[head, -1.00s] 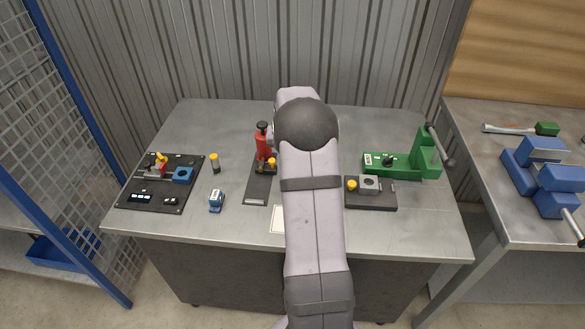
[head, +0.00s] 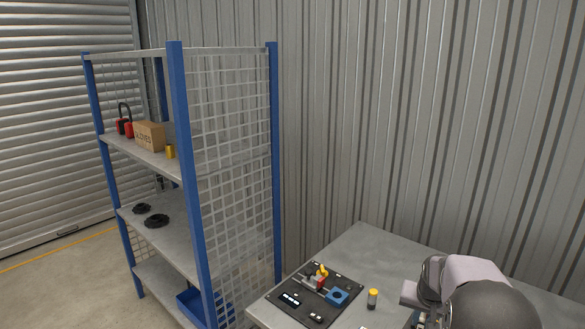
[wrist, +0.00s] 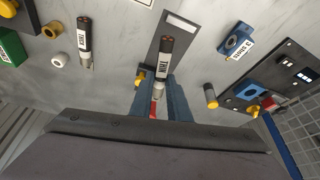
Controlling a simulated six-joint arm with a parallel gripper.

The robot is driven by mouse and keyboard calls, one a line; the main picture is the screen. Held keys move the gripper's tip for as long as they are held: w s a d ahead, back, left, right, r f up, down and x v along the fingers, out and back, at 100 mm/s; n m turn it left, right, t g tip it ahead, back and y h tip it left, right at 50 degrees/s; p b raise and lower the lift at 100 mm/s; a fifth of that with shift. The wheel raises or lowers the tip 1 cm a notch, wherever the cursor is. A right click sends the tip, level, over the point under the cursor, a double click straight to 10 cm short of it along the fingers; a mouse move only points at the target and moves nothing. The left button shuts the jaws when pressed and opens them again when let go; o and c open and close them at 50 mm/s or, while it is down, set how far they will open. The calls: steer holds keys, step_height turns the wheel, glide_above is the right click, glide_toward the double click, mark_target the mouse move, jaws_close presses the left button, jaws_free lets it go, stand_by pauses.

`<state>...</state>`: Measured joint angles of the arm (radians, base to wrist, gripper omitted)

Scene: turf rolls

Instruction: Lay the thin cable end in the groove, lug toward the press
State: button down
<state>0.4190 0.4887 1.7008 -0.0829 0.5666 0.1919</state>
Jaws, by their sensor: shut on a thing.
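In the wrist view my gripper (wrist: 162,98) is shut on a short black cable end (wrist: 167,46) with a white label and a pale metal part at the jaws. The lettering looks like THIN but is small. The cable end shows over a dark strip-shaped plate (wrist: 180,22). A second black cable end (wrist: 84,42) with a white label lies apart to the left. A bit of red (wrist: 153,110) shows between the fingers. A green part (wrist: 8,52) is cut off at the left edge. I cannot make out the groove. In the head view my jaws are not clear.
A black board (head: 315,292) with a blue block (head: 337,296) and a yellow-capped cylinder (head: 373,299) are on the table. A blue labelled item (wrist: 236,42) is right of the strip. A blue-posted shelf (head: 177,180) stands left, holding a box (head: 150,136) and black coils (head: 157,221).

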steer(key=s+a+f+n+y, duration=0.1)
steer(key=s+a+n, duration=0.2)
steer(key=a, duration=0.8)
steer(key=s+a+f+n+y, duration=0.1)
steer(key=s+a+n, duration=0.2)
steer(key=a, duration=0.8)
steer(key=shift+s+a+t+p, duration=0.3)
steer(key=shift+s+a+t, duration=0.1)
steer(key=shift+s, duration=0.55)
